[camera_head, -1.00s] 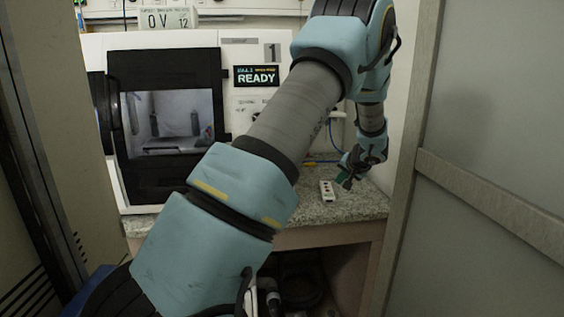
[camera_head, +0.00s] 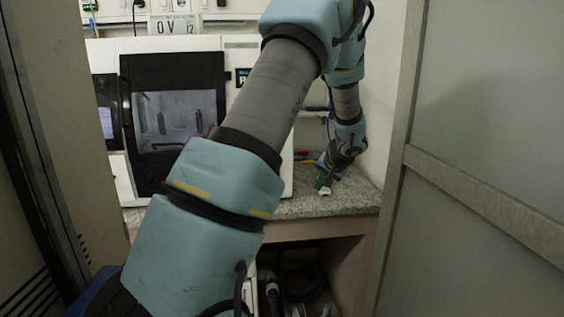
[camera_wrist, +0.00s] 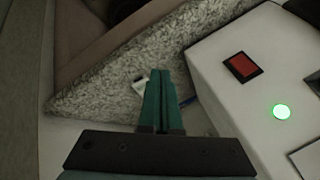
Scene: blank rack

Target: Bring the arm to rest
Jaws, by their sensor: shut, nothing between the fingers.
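My arm reaches from the bottom left of the head view up and over to the counter at the right. My gripper (camera_head: 322,186) points down just above the granite counter (camera_head: 345,199). In the wrist view the two green fingers of my gripper (camera_wrist: 160,75) lie together, shut, with nothing between them. A small white object (camera_head: 325,191) lies on the counter by the fingertips. It shows partly behind the fingers in the wrist view (camera_wrist: 140,86); I cannot tell whether they touch it.
A white machine with a dark-framed window (camera_head: 175,120) stands on the counter, partly behind my arm. In the wrist view its white housing (camera_wrist: 225,70) is close to the right of the fingers, with a red square and a lit green button (camera_wrist: 281,111). A grey panel (camera_head: 480,150) stands at the right.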

